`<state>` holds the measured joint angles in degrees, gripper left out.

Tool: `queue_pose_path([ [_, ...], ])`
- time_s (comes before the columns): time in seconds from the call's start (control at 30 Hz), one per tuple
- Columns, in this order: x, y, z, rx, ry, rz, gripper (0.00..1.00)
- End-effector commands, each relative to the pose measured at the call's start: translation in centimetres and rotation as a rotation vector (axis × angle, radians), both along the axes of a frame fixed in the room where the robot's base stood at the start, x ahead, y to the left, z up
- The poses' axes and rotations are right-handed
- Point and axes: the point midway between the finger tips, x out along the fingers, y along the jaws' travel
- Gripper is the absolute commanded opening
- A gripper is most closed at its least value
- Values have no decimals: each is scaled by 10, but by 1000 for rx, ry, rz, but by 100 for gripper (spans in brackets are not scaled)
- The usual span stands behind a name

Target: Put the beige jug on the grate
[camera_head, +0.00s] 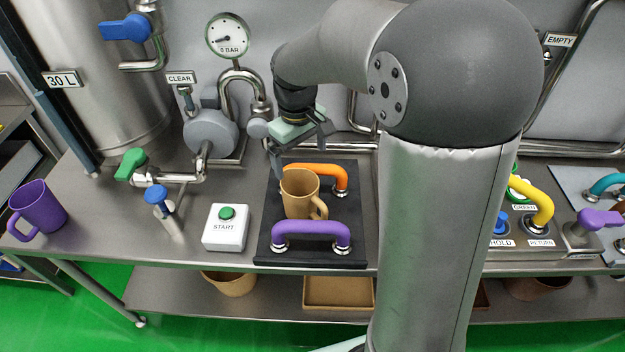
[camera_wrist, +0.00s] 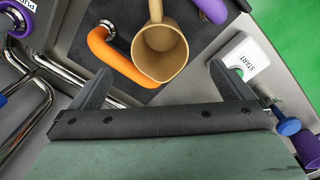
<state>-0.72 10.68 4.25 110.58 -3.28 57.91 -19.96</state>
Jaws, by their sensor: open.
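The beige jug (camera_head: 298,196) stands upright on a dark mat (camera_head: 270,245), between an orange handle (camera_head: 322,170) and a purple handle (camera_head: 312,230). Its own handle points to the lower right. In the wrist view the jug (camera_wrist: 160,50) shows its open, empty-looking mouth, just beyond the fingers. My gripper (camera_head: 300,150) is open, above and behind the jug, apart from it. Its two spread fingers also show in the wrist view (camera_wrist: 162,84) with nothing between them.
A white START box (camera_head: 226,228) with a green button stands left of the mat. A green-handled tap (camera_head: 132,163), a blue-handled valve (camera_head: 157,197) and a purple jug (camera_head: 38,208) are farther left. My arm hides the counter's middle right. A yellow handle (camera_head: 536,205) stands at right.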

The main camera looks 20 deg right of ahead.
Motion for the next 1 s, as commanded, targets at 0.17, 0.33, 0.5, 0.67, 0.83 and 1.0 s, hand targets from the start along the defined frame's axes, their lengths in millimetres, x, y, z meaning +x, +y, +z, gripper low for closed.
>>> queue_pose_path([
  [0.17,-73,-13,15,7,-27,-145,100],
  [0.33,-158,-23,9,31,-52,-327,100],
  [0.5,-209,-27,-6,52,-65,-441,94],
  [0.67,-220,-27,-10,58,-66,-469,50],
  [0.83,-220,-27,-10,57,-65,-468,21],
  [1.0,-219,-27,-10,57,-65,-468,21],
])
